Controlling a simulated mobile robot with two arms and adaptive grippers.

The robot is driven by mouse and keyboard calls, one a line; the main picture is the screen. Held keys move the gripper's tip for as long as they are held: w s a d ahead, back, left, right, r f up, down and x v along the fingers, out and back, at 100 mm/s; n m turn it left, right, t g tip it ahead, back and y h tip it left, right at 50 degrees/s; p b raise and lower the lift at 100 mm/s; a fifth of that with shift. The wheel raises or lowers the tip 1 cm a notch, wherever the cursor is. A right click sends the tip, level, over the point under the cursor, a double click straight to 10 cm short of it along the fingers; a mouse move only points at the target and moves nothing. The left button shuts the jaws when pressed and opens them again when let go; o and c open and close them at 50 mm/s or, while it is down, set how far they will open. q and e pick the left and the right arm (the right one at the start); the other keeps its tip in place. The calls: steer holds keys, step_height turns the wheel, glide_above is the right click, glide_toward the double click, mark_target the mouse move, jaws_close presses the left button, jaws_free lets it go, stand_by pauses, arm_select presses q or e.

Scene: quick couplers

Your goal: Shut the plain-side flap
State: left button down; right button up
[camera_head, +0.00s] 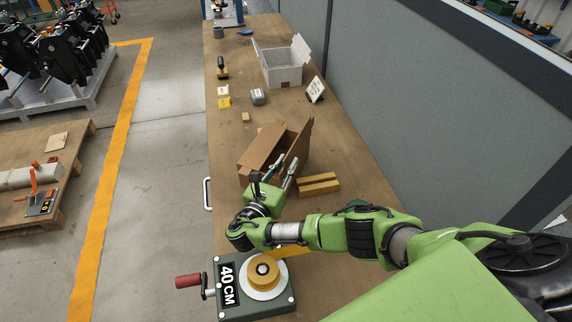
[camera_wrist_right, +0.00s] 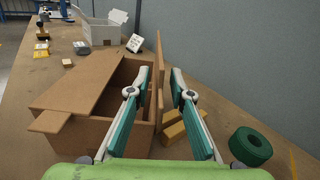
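An open brown cardboard box (camera_head: 247,173) stands mid-table; it also fills the left of the right wrist view (camera_wrist_right: 75,138). One long flap (camera_wrist_right: 95,82) lies slanted over the left of the opening. The opposite long flap (camera_head: 299,150) stands upright along the right side; its edge shows in the wrist view (camera_wrist_right: 159,62). I see no marking that tells which side is plain. My right gripper (camera_head: 282,166) is at the box's near right end. Its fingers (camera_wrist_right: 161,72) are apart, with the upright flap showing between them; contact is unclear. My left gripper is out of view.
Yellow-brown blocks (camera_head: 318,183) lie right of the box, with a green roll (camera_wrist_right: 250,146) near them. A tape dispenser marked 40 CM (camera_head: 257,287) stands at the front. A grey open crate (camera_head: 283,69) and a small sign (camera_head: 315,90) are farther back. A wall borders the table's right.

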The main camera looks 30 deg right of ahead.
steer(key=v, duration=1.2)
